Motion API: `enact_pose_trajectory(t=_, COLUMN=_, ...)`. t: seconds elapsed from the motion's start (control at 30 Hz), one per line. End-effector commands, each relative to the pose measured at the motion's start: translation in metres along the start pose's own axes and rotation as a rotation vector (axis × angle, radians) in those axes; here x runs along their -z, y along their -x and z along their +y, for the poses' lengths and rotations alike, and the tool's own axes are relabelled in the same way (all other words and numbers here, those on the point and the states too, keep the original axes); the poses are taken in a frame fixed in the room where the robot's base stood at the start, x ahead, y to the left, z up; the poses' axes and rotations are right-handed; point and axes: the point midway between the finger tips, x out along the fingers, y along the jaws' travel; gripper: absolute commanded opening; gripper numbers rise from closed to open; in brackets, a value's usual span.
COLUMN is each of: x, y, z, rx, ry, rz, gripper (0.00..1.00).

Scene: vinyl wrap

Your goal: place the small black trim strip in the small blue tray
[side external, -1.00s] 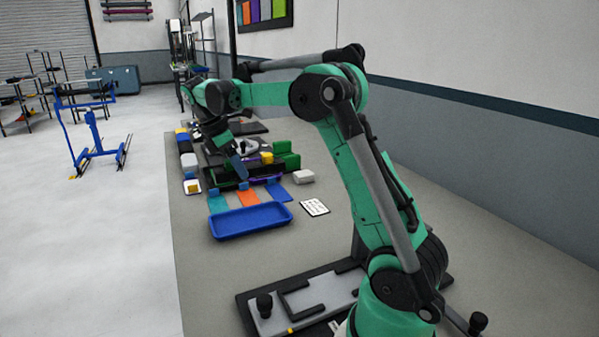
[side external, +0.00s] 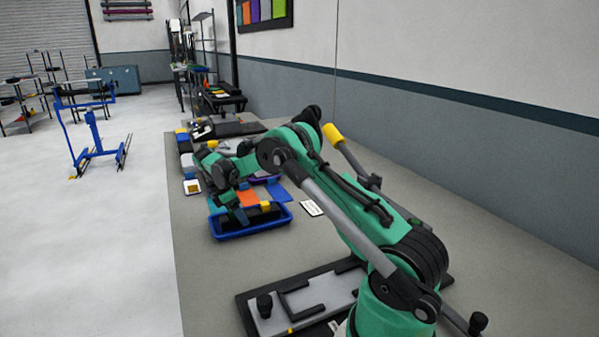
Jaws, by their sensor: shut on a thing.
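The small blue tray (side external: 262,231) lies on the worktable, nearer to my base than the other small items. My gripper (side external: 241,215) points down over the left part of the tray. It is shut on the black trim strip (side external: 258,218), a dark piece with a yellow spot (side external: 265,206) showing beside it. The strip lies within the tray's outline, at or just above its floor. I cannot tell whether it touches the floor. My gripper and wrist hide part of the strip and the tray's back left rim.
An orange sheet (side external: 248,197) and a blue sheet (side external: 279,191) lie behind the tray. A white printed card (side external: 312,208) lies to its right. A yellow-marked card (side external: 192,187) is at the table's left edge.

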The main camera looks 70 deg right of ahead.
Motion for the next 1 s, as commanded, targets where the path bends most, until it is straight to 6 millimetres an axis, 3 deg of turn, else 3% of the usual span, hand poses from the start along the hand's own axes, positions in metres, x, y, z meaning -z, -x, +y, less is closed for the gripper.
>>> enact_pose_trajectory(t=0.4, x=0.003, y=-0.006, z=0.0, rx=0.0, ry=0.0, rz=0.0, gripper=0.0)
enact_pose_trajectory(t=0.43, x=0.003, y=-0.006, z=0.0, rx=0.0, ry=0.0, rz=0.0, gripper=0.55)
enact_pose_trajectory(t=0.53, x=0.002, y=-0.006, z=0.0, rx=0.0, ry=0.0, rz=0.0, gripper=0.81)
enact_pose_trajectory(t=0.87, x=0.002, y=-0.004, z=0.0, rx=0.0, ry=0.0, rz=0.0, gripper=0.81)
enact_pose_trajectory(t=1.0, x=0.001, y=0.012, z=0.0, rx=0.0, ry=0.0, rz=0.0, gripper=0.81)
